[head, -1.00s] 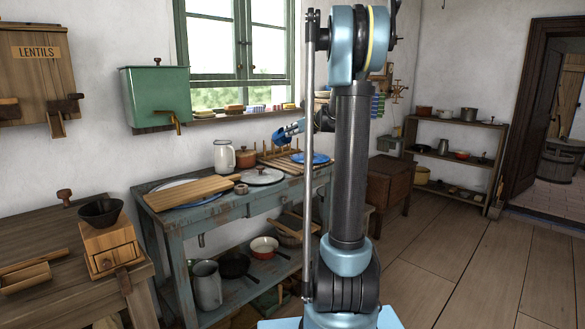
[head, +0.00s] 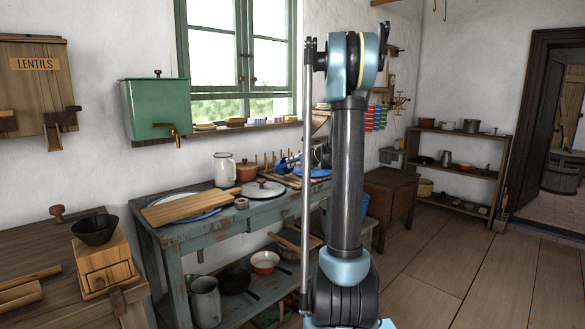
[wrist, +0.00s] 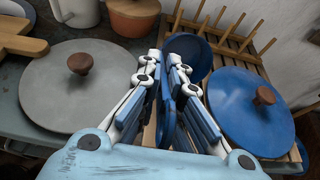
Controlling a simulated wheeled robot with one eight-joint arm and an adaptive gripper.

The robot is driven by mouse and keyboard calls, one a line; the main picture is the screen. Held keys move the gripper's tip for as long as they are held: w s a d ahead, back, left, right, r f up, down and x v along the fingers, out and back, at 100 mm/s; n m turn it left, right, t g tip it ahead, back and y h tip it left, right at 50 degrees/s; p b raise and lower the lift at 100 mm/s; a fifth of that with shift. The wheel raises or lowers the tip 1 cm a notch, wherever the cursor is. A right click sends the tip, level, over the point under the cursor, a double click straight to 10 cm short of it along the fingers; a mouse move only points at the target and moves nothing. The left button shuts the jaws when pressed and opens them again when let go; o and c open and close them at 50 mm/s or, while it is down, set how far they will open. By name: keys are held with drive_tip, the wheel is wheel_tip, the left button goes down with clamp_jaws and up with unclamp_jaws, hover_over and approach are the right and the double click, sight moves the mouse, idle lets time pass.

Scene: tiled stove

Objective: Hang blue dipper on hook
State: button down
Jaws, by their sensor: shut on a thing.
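The blue dipper shows in the wrist view, its round bowl (wrist: 190,55) beyond the fingertips and its handle between them. My gripper (wrist: 176,85) is shut on the handle. In the head view my gripper (head: 308,160) is low over the far end of the blue-grey table, partly behind my arm; the dipper is small and hard to separate there. I cannot tell whether the bowl touches the wooden rack (wrist: 228,48) behind it. Thin dark hooks (head: 434,8) hang at the top edge of the head view; whether one is the task's hook is unclear.
A white jug (wrist: 78,10) and brown pot (wrist: 132,15) stand behind. A cutting board (head: 190,206) lies on the table (head: 190,232). Open floor lies right.

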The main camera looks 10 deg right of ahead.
drive_tip(key=shift+f, duration=0.4)
